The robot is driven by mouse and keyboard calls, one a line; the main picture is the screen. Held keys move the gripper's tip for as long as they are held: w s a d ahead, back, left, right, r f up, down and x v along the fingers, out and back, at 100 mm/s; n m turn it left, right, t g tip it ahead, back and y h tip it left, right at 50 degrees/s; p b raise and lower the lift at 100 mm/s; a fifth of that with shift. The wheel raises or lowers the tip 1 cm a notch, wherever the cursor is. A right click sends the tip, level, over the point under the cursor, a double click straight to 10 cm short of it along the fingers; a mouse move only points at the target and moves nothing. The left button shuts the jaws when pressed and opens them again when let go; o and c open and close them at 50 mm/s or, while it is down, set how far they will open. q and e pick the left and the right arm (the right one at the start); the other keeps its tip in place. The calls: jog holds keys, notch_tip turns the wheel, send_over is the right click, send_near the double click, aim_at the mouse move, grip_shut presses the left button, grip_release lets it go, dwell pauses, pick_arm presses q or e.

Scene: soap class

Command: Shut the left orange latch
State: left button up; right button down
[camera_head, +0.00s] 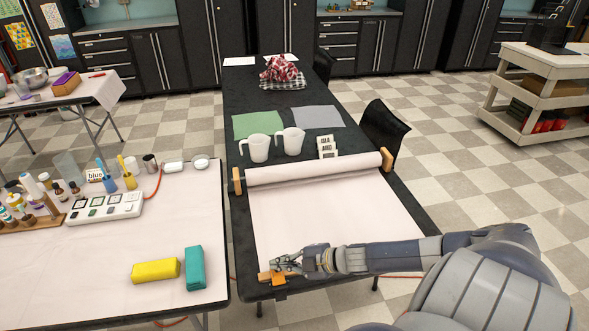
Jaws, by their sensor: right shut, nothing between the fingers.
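An orange latch (279,281) sits at the near left corner of the paper sheet (325,215), by the front edge of the dark table. My right gripper (280,263) reaches in from the right along the near edge of the sheet. Its fingers are shut with nothing between them. They are just above the latch and partly cover it; I cannot tell whether they touch it or whether the latch is open or shut. More orange shows behind my wrist. My left gripper is not in view.
A paper roll (315,168) with wooden ends lies across the dark table. Two white jugs (259,148) stand behind it. The white table at left holds a yellow block (155,271), a teal block (194,268) and several bottles. The paper's middle is clear.

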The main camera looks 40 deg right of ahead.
jog(key=s+d+r+p, duration=0.3)
jog(key=d+r, duration=0.3)
jog(key=r, duration=0.4)
jog(key=shift+s+d, duration=0.2)
jog(key=shift+d, duration=0.2)
dwell(0.4)
